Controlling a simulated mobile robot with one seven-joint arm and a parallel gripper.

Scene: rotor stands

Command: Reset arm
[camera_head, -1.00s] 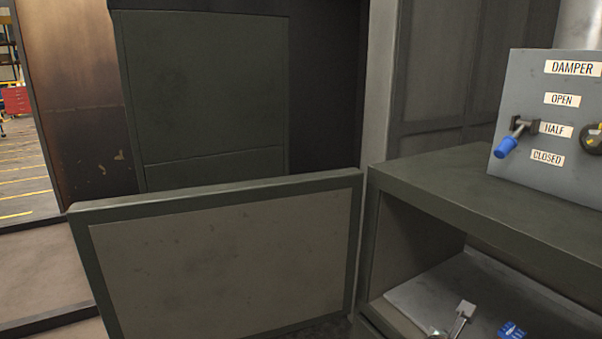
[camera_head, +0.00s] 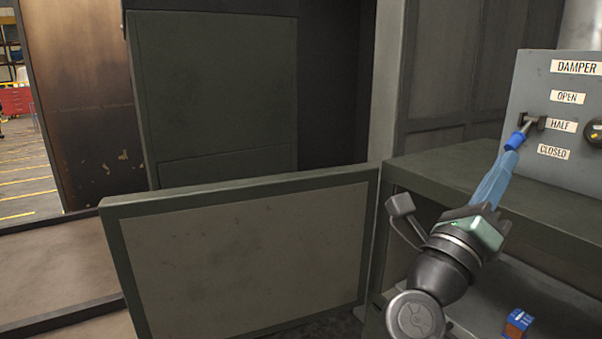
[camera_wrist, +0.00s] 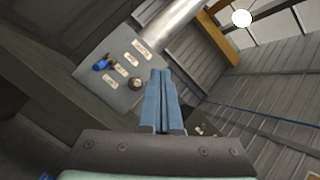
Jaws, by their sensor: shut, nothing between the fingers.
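My gripper (camera_head: 510,156) is raised in front of the cabinet, with its two blue-grey fingers shut together and empty. In the wrist view the fingers (camera_wrist: 161,74) point toward the grey damper panel's area. The damper lever (camera_head: 516,141) has a blue handle and sits by the HALF label, tilted down and left. In the head view the fingertips overlap the handle's lower end. In the wrist view the lever (camera_wrist: 100,64) is clear of the fingers, to their left.
The damper panel (camera_head: 530,92) stands on the green cabinet top (camera_head: 440,172), with a round knob (camera_head: 594,132) at its right. An open grey door panel (camera_head: 250,255) stands left of my arm. A small blue and orange item (camera_head: 517,322) lies on the lower shelf.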

